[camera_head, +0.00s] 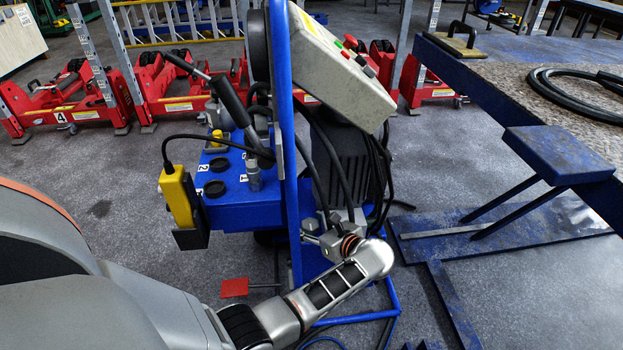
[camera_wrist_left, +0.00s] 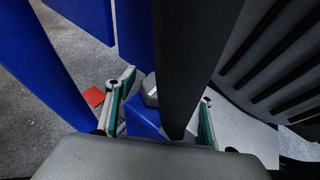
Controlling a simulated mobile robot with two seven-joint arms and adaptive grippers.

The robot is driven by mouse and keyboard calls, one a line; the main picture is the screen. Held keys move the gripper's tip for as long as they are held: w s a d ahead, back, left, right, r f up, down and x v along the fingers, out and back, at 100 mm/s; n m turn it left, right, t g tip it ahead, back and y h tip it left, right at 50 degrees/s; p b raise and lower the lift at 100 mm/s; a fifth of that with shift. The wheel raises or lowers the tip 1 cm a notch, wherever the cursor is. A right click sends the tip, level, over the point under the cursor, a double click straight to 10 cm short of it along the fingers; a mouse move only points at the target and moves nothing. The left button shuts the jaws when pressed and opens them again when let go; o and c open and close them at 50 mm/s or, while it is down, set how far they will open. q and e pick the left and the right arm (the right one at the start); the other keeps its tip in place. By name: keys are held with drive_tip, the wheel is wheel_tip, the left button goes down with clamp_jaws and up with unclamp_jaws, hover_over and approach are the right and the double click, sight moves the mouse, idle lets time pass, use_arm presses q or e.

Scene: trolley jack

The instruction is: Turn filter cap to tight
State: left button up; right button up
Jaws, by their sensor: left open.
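The blue power unit (camera_head: 240,205) stands in the middle of the head view, with two round black caps (camera_head: 218,165) on its top beside the labels 1 and 2. A small silver fitting (camera_head: 254,176) stands on the same top. I cannot tell for certain which piece is the filter cap. My left gripper (camera_head: 318,234) is low beside the blue post, partly hidden. In the left wrist view its fingers (camera_wrist_left: 165,98) are apart, with a grey rounded part (camera_wrist_left: 150,90) and a dark bar between or beyond them. Contact cannot be told. My right gripper is not in view.
A blue upright post (camera_head: 291,150) and black hoses crowd the gripper. A grey control box (camera_head: 335,70) is above, and a yellow pendant (camera_head: 177,195) hangs at left. A red square (camera_head: 234,288) lies on the floor. A blue-edged bench (camera_head: 480,75) stands at right.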

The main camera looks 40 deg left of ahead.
use_arm(q)
drive_tip(key=shift+a, duration=0.2)
drive_tip(key=shift+c, duration=0.4)
drive_tip(key=c, duration=1)
drive_tip(key=shift+s+f+m+t+h, duration=0.1)
drive_tip(key=shift+m+t+h, duration=0.2)
drive_tip(key=shift+m+t, duration=0.85)
drive_tip(key=shift+c, duration=0.2)
drive_tip(key=shift+m+t+h, duration=0.3)
drive_tip(key=shift+m+t, duration=0.15)
drive_tip(key=shift+t, duration=0.1)
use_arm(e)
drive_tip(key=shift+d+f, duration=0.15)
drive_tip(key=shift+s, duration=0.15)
use_arm(q)
drive_tip(key=o, duration=1.1)
